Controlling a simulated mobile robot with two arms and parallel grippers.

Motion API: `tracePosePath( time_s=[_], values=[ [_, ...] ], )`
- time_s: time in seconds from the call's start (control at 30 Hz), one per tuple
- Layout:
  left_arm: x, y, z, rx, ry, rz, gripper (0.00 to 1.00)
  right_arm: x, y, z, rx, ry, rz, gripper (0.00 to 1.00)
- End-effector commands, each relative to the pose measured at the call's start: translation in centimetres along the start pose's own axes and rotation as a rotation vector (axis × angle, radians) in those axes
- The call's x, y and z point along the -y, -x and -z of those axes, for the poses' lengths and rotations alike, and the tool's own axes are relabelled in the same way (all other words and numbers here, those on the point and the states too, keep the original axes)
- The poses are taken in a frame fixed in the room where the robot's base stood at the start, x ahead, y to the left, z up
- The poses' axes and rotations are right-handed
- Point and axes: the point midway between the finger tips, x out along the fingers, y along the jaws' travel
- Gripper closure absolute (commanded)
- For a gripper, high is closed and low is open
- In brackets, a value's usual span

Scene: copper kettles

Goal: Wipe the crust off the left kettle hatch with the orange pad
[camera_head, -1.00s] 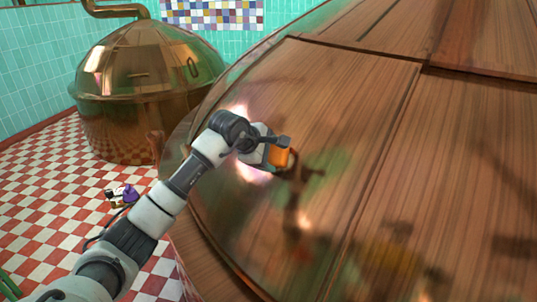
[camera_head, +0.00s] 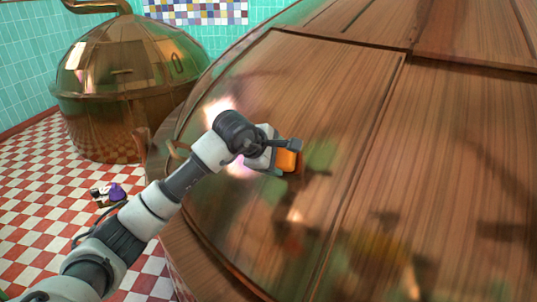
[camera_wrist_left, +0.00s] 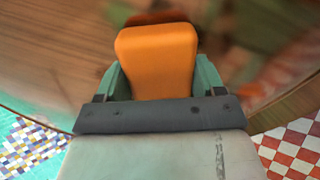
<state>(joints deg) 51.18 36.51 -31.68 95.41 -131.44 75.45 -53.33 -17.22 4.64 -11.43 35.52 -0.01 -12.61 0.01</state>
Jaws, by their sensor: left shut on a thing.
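My left gripper (camera_head: 282,158) is shut on the orange pad (camera_head: 288,160), close to the curved hatch surface (camera_head: 330,110) of the large kettle. In the left wrist view the pad (camera_wrist_left: 158,60) sits between the two green fingers, its far end near the shiny surface. I cannot tell whether the pad touches the surface. The hatch looks like reddish-brown, wood-grained metal with blurred reflections. No clear patch of crust can be told apart from these reflections. My right gripper is not in view.
Another copper kettle (camera_head: 130,85) with a domed top stands at the back left. A small purple and white item (camera_head: 110,193) lies on the red and white checkered floor (camera_head: 45,200). A raised seam (camera_head: 365,165) runs down the large kettle's surface.

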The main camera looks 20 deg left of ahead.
Motion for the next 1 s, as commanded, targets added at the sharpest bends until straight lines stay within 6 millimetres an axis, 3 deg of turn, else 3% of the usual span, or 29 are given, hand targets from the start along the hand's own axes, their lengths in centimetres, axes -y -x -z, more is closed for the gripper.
tracePosePath(
  time_s=[0.37,0.8,1.0],
  values=[
    [0.3,-0.1,-0.5,0.002,0.000,0.004,0.50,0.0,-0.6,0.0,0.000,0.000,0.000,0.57],
    [-1.1,-0.2,2.7,-0.002,0.002,0.002,0.50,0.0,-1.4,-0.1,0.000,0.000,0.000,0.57],
    [-1.4,-0.2,3.2,-0.002,0.001,0.003,0.50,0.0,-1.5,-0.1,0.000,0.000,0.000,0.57]
  ],
)
